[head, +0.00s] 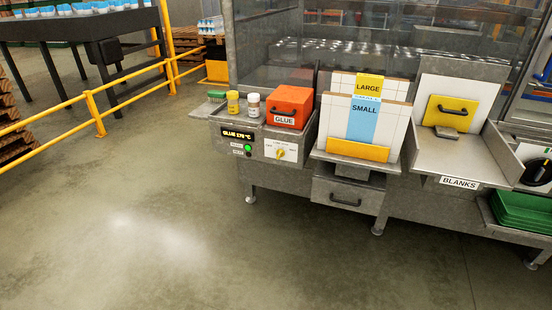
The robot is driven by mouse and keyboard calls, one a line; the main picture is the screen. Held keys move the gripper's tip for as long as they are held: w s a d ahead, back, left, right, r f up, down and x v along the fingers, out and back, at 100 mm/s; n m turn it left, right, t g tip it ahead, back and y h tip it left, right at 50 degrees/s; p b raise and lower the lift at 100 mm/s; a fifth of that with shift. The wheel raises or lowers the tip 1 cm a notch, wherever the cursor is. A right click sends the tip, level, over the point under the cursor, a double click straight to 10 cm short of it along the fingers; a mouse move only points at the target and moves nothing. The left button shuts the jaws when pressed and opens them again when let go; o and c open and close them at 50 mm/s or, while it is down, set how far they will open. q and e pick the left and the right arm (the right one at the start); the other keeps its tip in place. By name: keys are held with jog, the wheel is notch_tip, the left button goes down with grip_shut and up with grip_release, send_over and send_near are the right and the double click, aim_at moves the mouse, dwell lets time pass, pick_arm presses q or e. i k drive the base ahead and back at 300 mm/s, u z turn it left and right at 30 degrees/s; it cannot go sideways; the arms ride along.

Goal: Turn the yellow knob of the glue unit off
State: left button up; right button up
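The glue unit (238,150) is a grey metal box at the left end of the machine front. Its display reads "GLUE 170 °C" or similar in yellow. The small yellow knob (280,153) sits on a pale label plate on its front; the plate's small lettering and the knob's exact setting are too small to read surely. A green lamp (248,148) shows left of the plate. An orange lid (289,107) with a black handle, marked "GLUE", is on top. Neither of my grippers is in view.
Two small pots (253,104) and a green brush (217,96) stand on top at the left. Yellow rails (95,112) run at left. The floor (150,235) in front is clear.

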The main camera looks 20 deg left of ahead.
aim_at(281, 154)
jog(key=z, duration=0.45)
jog(key=k, duration=0.2)
jog(key=u, duration=2)
jog(key=i, duration=2.55)
jog(key=z, duration=1.1)
